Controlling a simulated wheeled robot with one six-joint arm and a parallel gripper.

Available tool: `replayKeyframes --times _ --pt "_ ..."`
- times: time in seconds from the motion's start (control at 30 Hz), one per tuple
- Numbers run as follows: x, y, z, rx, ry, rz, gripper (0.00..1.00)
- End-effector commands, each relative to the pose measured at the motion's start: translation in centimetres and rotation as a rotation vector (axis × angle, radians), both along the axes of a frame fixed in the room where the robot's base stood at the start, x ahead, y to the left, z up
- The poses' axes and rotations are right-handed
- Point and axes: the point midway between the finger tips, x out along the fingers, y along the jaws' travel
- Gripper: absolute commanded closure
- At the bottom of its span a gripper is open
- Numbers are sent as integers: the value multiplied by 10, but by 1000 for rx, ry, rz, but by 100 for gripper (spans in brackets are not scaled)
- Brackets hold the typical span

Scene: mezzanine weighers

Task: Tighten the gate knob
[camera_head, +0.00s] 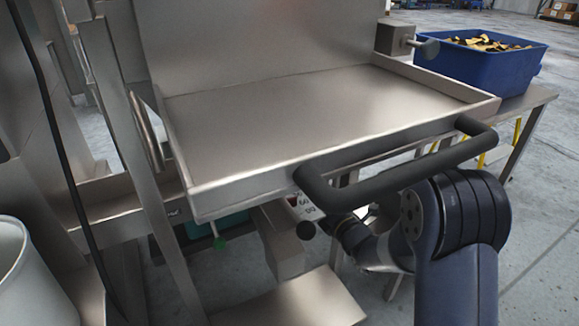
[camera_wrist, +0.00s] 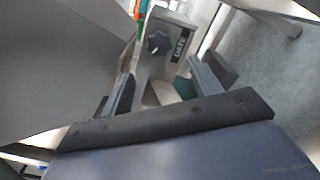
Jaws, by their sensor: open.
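The gate knob (camera_wrist: 157,43) is a black lobed knob on a grey metal housing, beside a dark label reading GATE (camera_wrist: 180,45) in the wrist view. My gripper (camera_wrist: 160,73) is open, its two fingers spread on either side below the knob in the picture. The knob stands beyond the fingertips, apart from them, and nothing is between the fingers. In the head view, a small black knob (camera_head: 306,230) shows under the steel tray; I cannot tell for sure that it is the gate knob. My gripper is mostly hidden there behind the bar handle and my arm.
The steel tray (camera_head: 330,152) overhangs the area, with a thick dark bar handle (camera_head: 395,184) along its front above my wrist. A blue bin (camera_head: 490,75) stands on a table at right; a pale bucket (camera_head: 30,275) is at left.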

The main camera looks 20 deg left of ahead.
Motion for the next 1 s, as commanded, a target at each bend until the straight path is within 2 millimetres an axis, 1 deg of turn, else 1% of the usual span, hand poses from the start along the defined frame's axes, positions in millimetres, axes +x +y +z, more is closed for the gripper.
replayKeyframes --times 0.17,0.4,0.6,0.8,1.0 --pt "9 11 -2 0 -1 2 40" --pt "36 44 -3 1 -2 3 40" --pt "56 66 -2 1 -1 1 40" --pt "67 79 -1 1 -1 1 40" --pt "70 82 0 0 1 -1 40"
